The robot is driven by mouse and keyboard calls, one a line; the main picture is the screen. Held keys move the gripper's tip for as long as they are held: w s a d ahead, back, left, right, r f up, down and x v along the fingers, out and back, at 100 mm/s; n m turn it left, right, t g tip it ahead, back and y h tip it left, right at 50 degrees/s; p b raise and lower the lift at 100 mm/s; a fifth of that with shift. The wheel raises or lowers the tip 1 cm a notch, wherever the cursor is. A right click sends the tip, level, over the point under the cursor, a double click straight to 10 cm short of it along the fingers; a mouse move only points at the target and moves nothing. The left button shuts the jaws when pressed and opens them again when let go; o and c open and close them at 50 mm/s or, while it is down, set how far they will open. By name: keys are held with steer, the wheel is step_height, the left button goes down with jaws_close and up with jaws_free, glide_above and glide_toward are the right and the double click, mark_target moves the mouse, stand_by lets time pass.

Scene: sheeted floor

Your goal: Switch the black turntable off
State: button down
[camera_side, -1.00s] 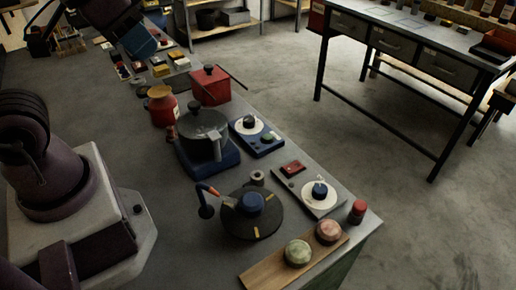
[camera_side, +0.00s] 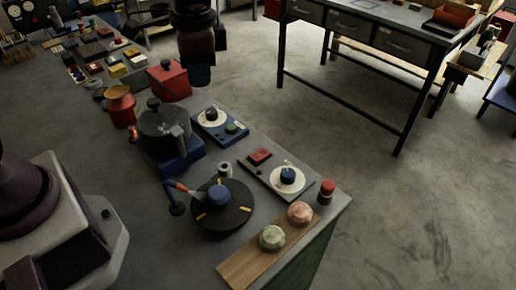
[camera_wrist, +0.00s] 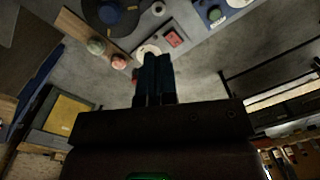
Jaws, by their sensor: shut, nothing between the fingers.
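The black turntable (camera_side: 235,215) is a flat dark disc with yellow marks and a blue hub (camera_side: 218,196). An orange-and-blue lever (camera_side: 178,190) stands at its left edge. A grey panel (camera_side: 262,175) beside it carries a red block (camera_side: 259,156) and a white dial with a blue knob (camera_side: 288,175). My gripper (camera_side: 197,78) is shut and empty, pointing down above the bench's far side, well away from the turntable. In the wrist view its blue fingers (camera_wrist: 154,60) hide part of the white dial; the turntable (camera_wrist: 105,14) shows at top.
A wooden board (camera_side: 245,264) with two round pieces lies in front. A red-topped cylinder (camera_side: 326,190) stands near the corner.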

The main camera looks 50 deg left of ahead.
mark_target(257, 157)
steer(key=w+d+f+m+g, duration=0.1)
steer(key=w+d+f+m, duration=0.3)
steer(key=w+f+m, duration=0.4)
steer(key=w+m, duration=0.4)
steer(key=shift+f+h, duration=0.3)
steer(key=shift+f, duration=0.1)
steer(key=f, duration=0.4)
steer(key=s+f, duration=0.1)
steer(key=f, duration=0.9)
steer(key=shift+s, duration=0.4)
steer(key=shift+s+f, duration=0.15)
steer(key=shift+f, duration=0.15)
